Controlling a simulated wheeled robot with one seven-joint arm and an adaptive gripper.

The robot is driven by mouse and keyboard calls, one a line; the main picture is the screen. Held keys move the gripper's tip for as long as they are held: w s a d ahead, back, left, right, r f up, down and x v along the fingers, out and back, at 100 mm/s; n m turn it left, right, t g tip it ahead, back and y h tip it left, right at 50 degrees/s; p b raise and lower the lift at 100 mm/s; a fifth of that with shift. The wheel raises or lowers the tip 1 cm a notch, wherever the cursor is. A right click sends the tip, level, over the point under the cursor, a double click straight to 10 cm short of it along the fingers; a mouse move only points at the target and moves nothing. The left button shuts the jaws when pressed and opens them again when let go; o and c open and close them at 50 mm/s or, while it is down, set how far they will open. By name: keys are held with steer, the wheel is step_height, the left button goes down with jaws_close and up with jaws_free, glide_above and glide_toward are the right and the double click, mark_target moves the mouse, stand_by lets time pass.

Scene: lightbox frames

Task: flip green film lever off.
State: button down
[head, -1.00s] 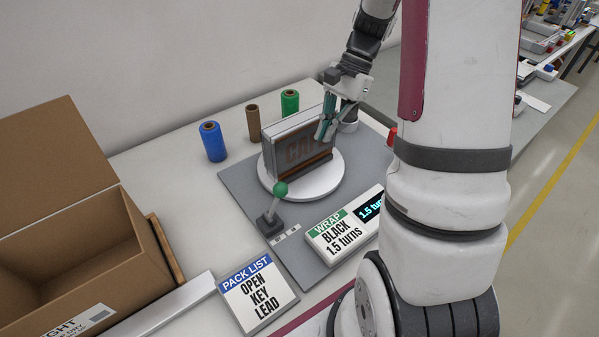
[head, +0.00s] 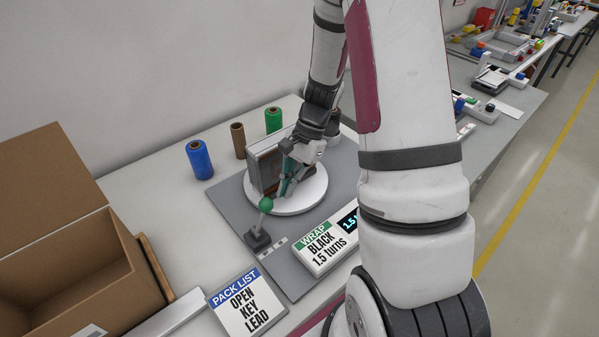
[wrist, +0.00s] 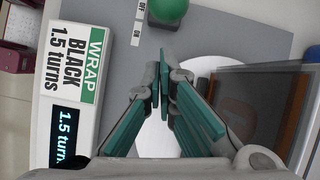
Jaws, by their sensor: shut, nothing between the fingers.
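The film lever has a green ball knob (head: 266,204) on a short grey stem rising from a dark square base (head: 257,238) on the grey mat. It leans slightly right in the head view. In the wrist view the green knob (wrist: 168,10) is at the top edge, beside small OFF and ON labels (wrist: 138,24). My gripper (head: 285,192) is shut and empty, just right of the knob and in front of the boxed sign. In the wrist view its teal fingers (wrist: 161,85) come together below the knob, apart from it.
A framed sign (head: 268,165) stands on the white turntable (head: 312,198), close behind my gripper. The WRAP panel (head: 318,248) is at front right. Blue (head: 199,160), brown (head: 238,140) and green (head: 273,120) rolls stand behind. An open carton (head: 60,250) is at left.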

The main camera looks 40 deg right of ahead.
steer(key=shift+s+a+r, duration=0.15)
steer(key=shift+s+a, duration=0.05)
steer(key=shift+a, duration=0.55)
steer(key=shift+a+r+h+p, duration=0.3)
steer(key=shift+h+p, duration=0.1)
steer(key=shift+p, duration=0.1)
